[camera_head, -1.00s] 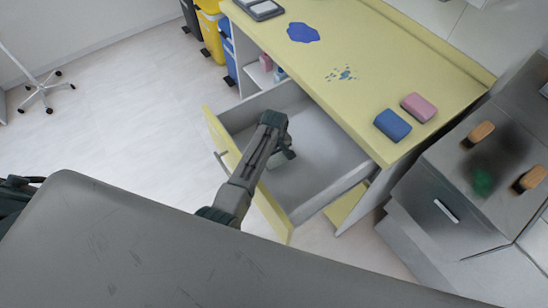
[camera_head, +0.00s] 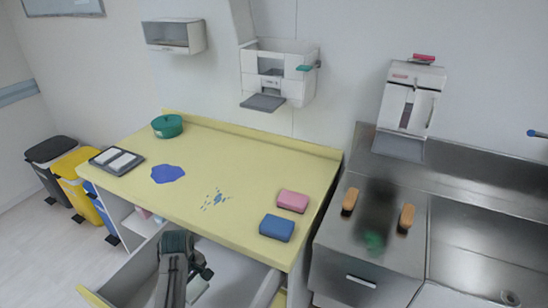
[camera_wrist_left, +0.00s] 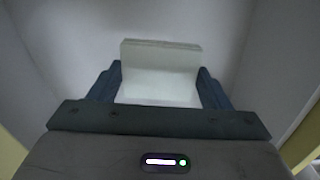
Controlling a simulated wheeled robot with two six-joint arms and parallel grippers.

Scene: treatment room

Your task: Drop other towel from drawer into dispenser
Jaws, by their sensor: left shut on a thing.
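My left gripper (camera_head: 198,276) reaches down into the open drawer (camera_head: 92,297). It is shut on a pale folded towel (camera_head: 197,291). In the left wrist view the towel (camera_wrist_left: 160,56) sits between the two dark fingers of the left gripper (camera_wrist_left: 160,78), with grey drawer walls around it. Three white units hang on the wall: a small box with a window (camera_head: 175,36), a larger one with a grey tray (camera_head: 277,75), and one with a red top (camera_head: 410,97). I cannot tell which is the dispenser. My right gripper is out of view.
The yellow counter (camera_head: 245,160) above the drawer holds a grey tray (camera_head: 117,161), a green pot (camera_head: 167,126), blue spills, a pink sponge (camera_head: 293,201) and a blue sponge (camera_head: 277,228). Two brushes lie on the steel unit at right. Bins stand at left.

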